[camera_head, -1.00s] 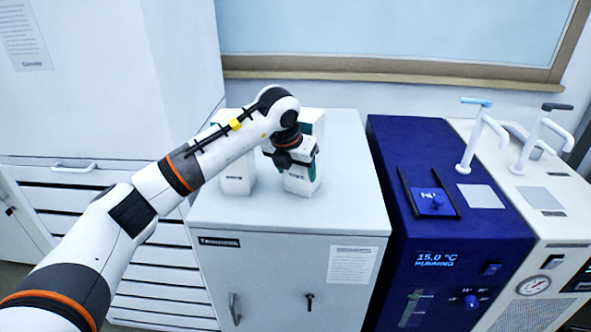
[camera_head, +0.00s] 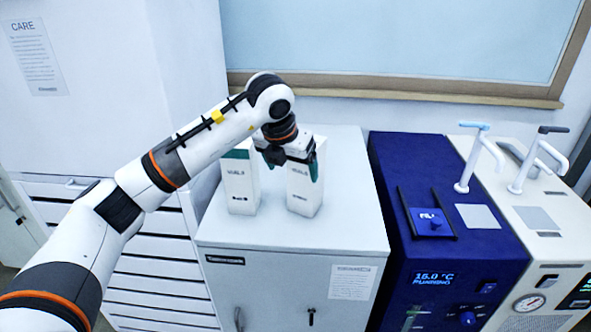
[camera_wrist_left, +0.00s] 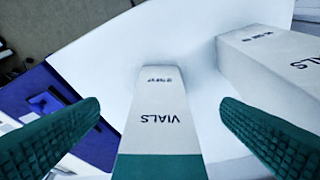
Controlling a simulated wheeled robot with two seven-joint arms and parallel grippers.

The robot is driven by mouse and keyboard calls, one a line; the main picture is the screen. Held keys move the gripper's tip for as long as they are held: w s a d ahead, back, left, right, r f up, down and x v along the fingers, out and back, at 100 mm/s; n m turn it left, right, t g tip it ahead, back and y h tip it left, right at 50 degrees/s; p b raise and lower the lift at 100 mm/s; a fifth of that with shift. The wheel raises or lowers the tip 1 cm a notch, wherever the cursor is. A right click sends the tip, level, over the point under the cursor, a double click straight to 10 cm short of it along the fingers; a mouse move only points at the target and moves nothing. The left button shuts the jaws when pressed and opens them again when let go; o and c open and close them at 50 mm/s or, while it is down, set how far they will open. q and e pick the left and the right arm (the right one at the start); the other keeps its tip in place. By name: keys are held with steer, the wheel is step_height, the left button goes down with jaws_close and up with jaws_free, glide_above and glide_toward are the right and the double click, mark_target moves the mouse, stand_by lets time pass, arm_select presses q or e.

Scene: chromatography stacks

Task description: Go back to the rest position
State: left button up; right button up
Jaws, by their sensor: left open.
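My left gripper (camera_head: 291,163) is at the top of the right-hand white vials box (camera_head: 305,190) on the grey cabinet. In the left wrist view its two green fingertips (camera_wrist_left: 165,128) are spread wide with that box (camera_wrist_left: 160,110) between them and a gap on each side. The box stands upright, with a green band at its top. A second white vials box (camera_head: 240,187) stands upright to its left; it also shows at the right of the left wrist view (camera_wrist_left: 280,65). My right gripper is not in view.
The grey cabinet top (camera_head: 355,215) is clear in front and right of the boxes. A blue chiller (camera_head: 420,170) and a cream unit (camera_head: 520,205) with upright taps stand to the right. A tall white cabinet (camera_head: 90,90) rises at the left, and a framed board (camera_head: 400,40) hangs behind.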

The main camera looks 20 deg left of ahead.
arm_select(q)
steer(key=shift+v, duration=1.05)
